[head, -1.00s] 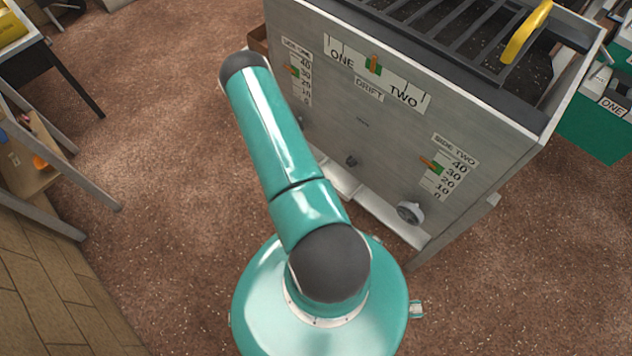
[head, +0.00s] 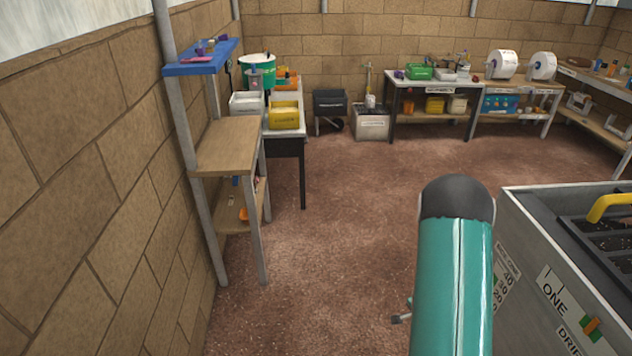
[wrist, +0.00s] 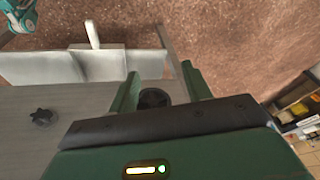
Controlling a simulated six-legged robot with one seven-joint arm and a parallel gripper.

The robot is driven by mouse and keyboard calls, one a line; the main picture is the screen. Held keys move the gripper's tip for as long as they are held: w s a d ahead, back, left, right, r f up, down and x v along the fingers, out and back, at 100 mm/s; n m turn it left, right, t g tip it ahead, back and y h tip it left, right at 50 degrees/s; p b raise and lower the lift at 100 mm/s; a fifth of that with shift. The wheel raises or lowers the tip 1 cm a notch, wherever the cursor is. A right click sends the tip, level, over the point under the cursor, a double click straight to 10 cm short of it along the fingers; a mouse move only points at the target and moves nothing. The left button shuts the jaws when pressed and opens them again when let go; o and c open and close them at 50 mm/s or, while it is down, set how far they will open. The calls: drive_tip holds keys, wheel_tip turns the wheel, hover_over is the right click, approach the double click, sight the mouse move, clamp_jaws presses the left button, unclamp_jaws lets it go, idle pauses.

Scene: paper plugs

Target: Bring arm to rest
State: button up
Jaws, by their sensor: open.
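My gripper (wrist: 160,72) is open in the wrist view, with its two green fingers apart and nothing held between them. A dark round knob (wrist: 153,97) shows between the fingers, on or near a grey panel (wrist: 85,100); I cannot tell how far off it is. A second, star-shaped dark knob (wrist: 43,117) is on the panel to the left. In the head view my teal arm rises at the lower right, close to the left side of the grey machine (head: 530,235). My gripper is not clearly visible there.
A wooden shelf stand (head: 228,145) and brick wall (head: 90,190) are on the left. A table with a yellow bin (head: 284,115) stands behind the stand. Benches (head: 432,82) line the back wall. The brown floor (head: 330,220) between is open.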

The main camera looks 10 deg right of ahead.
drive_tip(key=w+a+r+n+t+y, duration=0.1)
drive_tip(key=a+r+n, duration=0.1)
drive_tip(key=a+r, duration=0.5)
drive_tip(key=w+a+r+n+t, duration=0.1)
drive_tip(key=a+r+n, duration=0.25)
drive_tip(key=r, duration=0.85)
drive_tip(key=w+a+r+n+t+y, duration=0.1)
drive_tip(key=a+r+n, duration=0.1)
drive_tip(key=a+r, duration=0.5)
drive_tip(key=s+a+r+n, duration=0.4)
drive_tip(key=s+a+r, duration=0.1)
drive_tip(key=s+r, duration=0.3)
drive_tip(key=s+a+r+n, duration=0.4)
drive_tip(key=s+a+r, duration=0.1)
drive_tip(key=s+r, duration=0.4)
drive_tip(key=shift+s+a+r+t+y, duration=0.3)
drive_tip(key=shift+r+y, duration=0.1)
drive_tip(key=shift+r, duration=0.2)
drive_tip(key=shift+c, duration=0.2)
drive_tip(key=shift+c, duration=1.2)
drive_tip(key=shift+d, duration=0.1)
drive_tip(key=shift+d, duration=0.1)
